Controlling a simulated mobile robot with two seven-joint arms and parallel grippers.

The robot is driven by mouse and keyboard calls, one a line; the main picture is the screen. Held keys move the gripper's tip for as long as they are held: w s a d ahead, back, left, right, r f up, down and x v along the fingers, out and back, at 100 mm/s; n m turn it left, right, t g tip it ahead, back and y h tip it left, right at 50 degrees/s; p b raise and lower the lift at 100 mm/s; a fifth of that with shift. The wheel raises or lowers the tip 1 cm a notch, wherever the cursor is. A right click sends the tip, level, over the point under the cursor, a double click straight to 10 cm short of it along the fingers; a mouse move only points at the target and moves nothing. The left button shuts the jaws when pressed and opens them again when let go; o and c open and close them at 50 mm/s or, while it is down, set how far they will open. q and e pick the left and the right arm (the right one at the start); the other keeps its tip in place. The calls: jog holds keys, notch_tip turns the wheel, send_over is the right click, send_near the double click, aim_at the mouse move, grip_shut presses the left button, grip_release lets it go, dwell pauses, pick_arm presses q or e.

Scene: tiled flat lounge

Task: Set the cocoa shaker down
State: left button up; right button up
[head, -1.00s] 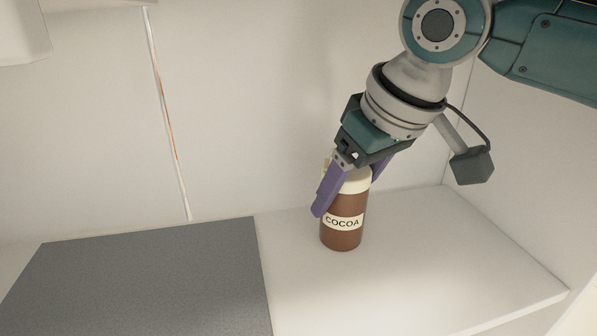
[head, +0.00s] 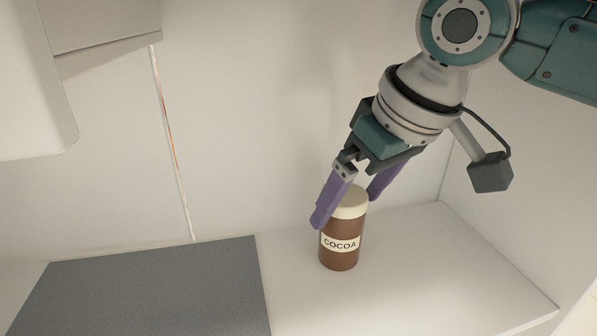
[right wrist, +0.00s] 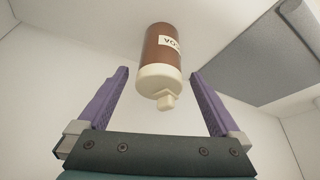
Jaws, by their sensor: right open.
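The cocoa shaker (head: 341,248), a brown bottle with a cream top and a COCOA label, stands upright on the white surface (head: 440,270). My right gripper (head: 345,208) is open above it, with its purple fingers apart around the shaker's top and a little higher than its body. In the right wrist view the shaker (right wrist: 163,52) shows beyond the open fingertips (right wrist: 158,72), with clear space on both sides of it. My left gripper is not in view.
A dark grey mat or panel (head: 150,290) lies left of the shaker. A white wall stands behind and another at the right. A white box-like unit (head: 30,90) hangs at the upper left, and a thin cable (head: 170,130) runs down the back wall.

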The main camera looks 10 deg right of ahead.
jog(key=p+v, duration=0.2)
jog(key=v, duration=0.2)
jog(key=shift+r, duration=0.15)
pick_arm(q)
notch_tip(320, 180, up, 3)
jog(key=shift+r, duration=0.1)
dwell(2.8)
